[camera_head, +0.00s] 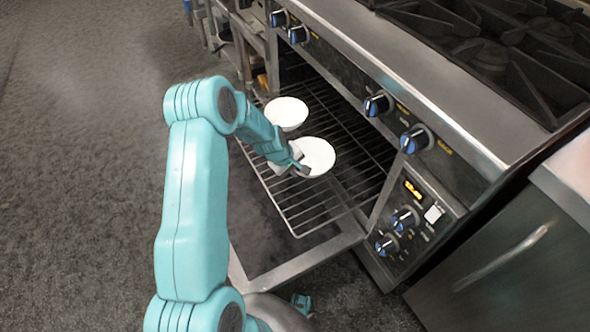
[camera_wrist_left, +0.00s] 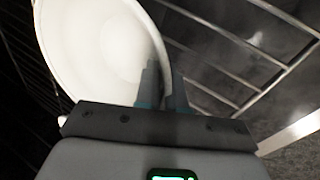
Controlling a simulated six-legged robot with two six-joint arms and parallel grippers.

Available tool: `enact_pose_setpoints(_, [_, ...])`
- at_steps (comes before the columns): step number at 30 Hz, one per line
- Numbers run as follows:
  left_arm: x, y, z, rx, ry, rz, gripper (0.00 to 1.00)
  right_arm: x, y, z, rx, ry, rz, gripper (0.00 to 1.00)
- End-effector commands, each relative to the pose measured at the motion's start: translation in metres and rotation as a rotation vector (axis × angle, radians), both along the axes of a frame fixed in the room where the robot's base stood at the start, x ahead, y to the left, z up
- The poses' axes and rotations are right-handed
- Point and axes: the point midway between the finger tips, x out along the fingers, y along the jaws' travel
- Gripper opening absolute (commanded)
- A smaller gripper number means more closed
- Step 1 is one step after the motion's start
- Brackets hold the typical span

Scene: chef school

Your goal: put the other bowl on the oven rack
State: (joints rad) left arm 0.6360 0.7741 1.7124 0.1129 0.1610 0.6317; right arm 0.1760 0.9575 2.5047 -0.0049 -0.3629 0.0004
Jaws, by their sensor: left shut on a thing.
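Two white bowls are at the oven rack (camera_head: 290,205), which is pulled out over the open oven door. The farther bowl (camera_head: 287,112) sits on the rack. The nearer bowl (camera_head: 318,156) is at my left gripper (camera_head: 304,172), which is shut on its rim. In the left wrist view the held bowl (camera_wrist_left: 95,45) fills the upper left, with the left gripper's fingers (camera_wrist_left: 163,92) at its edge. The bowl is over the rack bars; I cannot tell whether it touches them.
The open oven door (camera_head: 300,265) lies below the rack. The stove front with blue knobs (camera_head: 417,139) rises to the right, with burner grates (camera_head: 480,50) above. A steel cabinet (camera_head: 510,265) stands at the lower right. The front part of the rack is bare.

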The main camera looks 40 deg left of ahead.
Motion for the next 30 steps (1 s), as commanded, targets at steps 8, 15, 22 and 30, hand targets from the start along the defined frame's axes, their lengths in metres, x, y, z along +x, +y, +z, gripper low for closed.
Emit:
enact_pose_setpoints(8, [0.0, 0.0, -0.003, -0.001, 0.001, 0.0, 0.19, 0.0, 0.0, -0.002, 0.0, 0.0, 0.0, 0.43])
enact_pose_setpoints(15, [0.0, 0.0, 0.002, -0.001, 0.001, 0.0, 0.19, 0.0, 0.0, 0.002, 0.0, 0.0, 0.0, 0.43])
enact_pose_setpoints(22, [-0.016, 0.002, 0.041, 0.001, -0.001, -0.001, 0.19, 0.0, 0.0, 0.013, 0.0, 0.0, 0.0, 0.43])
enact_pose_setpoints(30, [-0.039, 0.005, 0.094, 0.001, -0.001, 0.0, 0.19, 0.0, 0.0, 0.026, 0.0, 0.0, 0.0, 0.43])
